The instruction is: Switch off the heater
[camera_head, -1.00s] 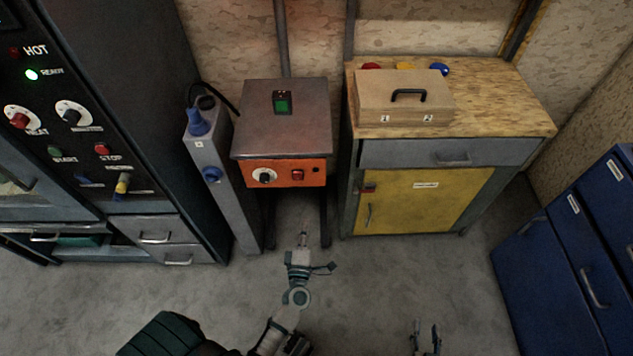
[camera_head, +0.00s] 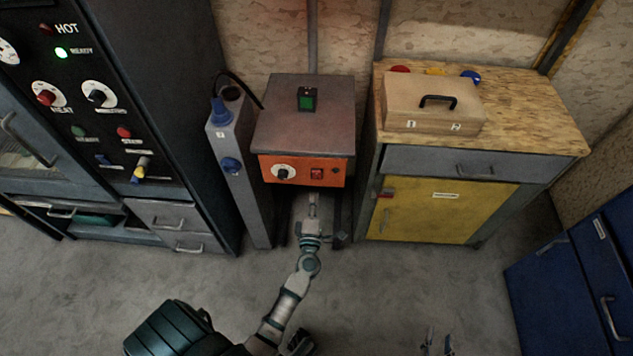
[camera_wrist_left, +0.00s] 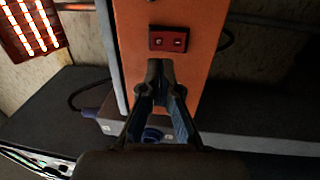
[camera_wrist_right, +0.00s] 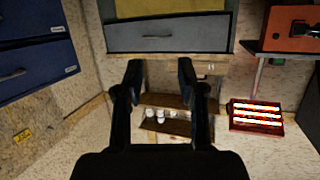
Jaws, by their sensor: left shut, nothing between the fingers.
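An orange-fronted box (camera_head: 305,171) with a dark metal top stands by the back wall. Its front carries a white dial (camera_head: 283,173) and a red switch (camera_head: 317,174); a green switch (camera_head: 307,98) is on its top. The red switch also shows in the left wrist view (camera_wrist_left: 168,39). My left gripper (camera_head: 312,197) is shut and empty, just in front of the orange face, its tips close to the red switch (camera_wrist_left: 160,64); contact is not clear. A heater with glowing bars (camera_wrist_right: 256,116) shows in the right wrist view. My right gripper (camera_wrist_right: 160,70) is open and empty.
A grey post with a blue plug (camera_head: 221,110) stands left of the box, beside a tall black panel (camera_head: 130,100). At right is a cabinet with a yellow door (camera_head: 435,210) and a wooden case (camera_head: 432,104) on top. Blue drawers (camera_head: 570,270) are far right.

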